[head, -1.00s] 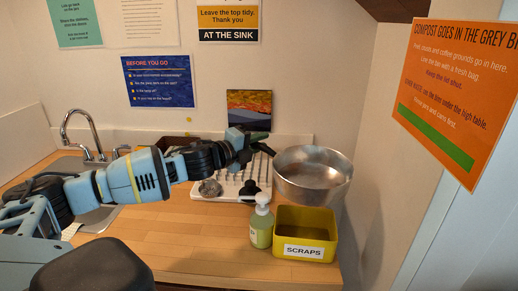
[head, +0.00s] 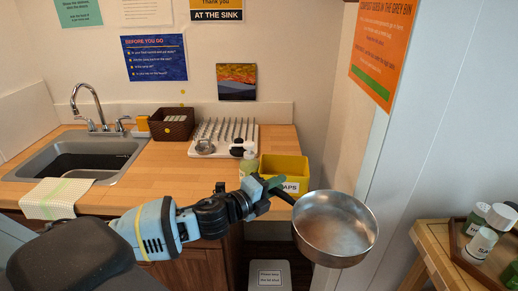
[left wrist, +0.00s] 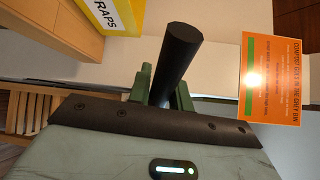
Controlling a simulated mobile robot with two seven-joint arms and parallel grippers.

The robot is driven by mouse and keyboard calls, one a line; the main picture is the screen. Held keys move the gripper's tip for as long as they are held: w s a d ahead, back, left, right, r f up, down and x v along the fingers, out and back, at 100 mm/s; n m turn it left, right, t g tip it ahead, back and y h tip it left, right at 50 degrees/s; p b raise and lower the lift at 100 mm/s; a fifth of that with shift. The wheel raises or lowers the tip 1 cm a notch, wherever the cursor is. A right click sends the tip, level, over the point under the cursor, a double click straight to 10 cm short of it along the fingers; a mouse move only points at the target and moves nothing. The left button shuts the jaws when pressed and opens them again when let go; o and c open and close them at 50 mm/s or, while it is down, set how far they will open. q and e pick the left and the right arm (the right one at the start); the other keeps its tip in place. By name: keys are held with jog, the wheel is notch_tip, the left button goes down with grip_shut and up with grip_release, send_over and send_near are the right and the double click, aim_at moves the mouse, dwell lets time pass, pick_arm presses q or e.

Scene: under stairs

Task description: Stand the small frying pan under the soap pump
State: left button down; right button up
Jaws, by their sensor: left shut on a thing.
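The small frying pan (head: 335,228), a round silver metal pan, is in the air in front of the counter's right end in the head view. My left gripper (head: 268,190) is shut on its handle. In the left wrist view the black handle (left wrist: 178,55) stands up between the green fingers of my left gripper (left wrist: 160,88); the pan's bowl does not show there. The soap pump (head: 249,163), pale green with a light top, stands on the counter beside the yellow bin, partly hidden behind my gripper. My right gripper is not in view.
The yellow scraps bin (head: 285,168) stands at the counter's right end. A white dish rack (head: 245,131), a brown basket (head: 172,125) and a sink (head: 75,155) are farther left. A floor bin (head: 270,274) is below. A wooden side table (head: 430,235) with a tray is at right.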

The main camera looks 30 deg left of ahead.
pick_arm(q)
jog(key=s+d+f+n+y, duration=0.1)
jog(key=s+d+f+y, duration=0.1)
jog(key=s, duration=0.4)
jog(key=s+d+f+n+t+y, duration=0.1)
jog(key=s+d+n+y, duration=0.1)
jog(key=s, duration=0.5)
jog(key=shift+d+f+n+y, duration=0.3)
jog(key=shift+d+f, duration=0.05)
jog(key=shift+d, duration=0.35)
jog(key=shift+s, duration=0.15)
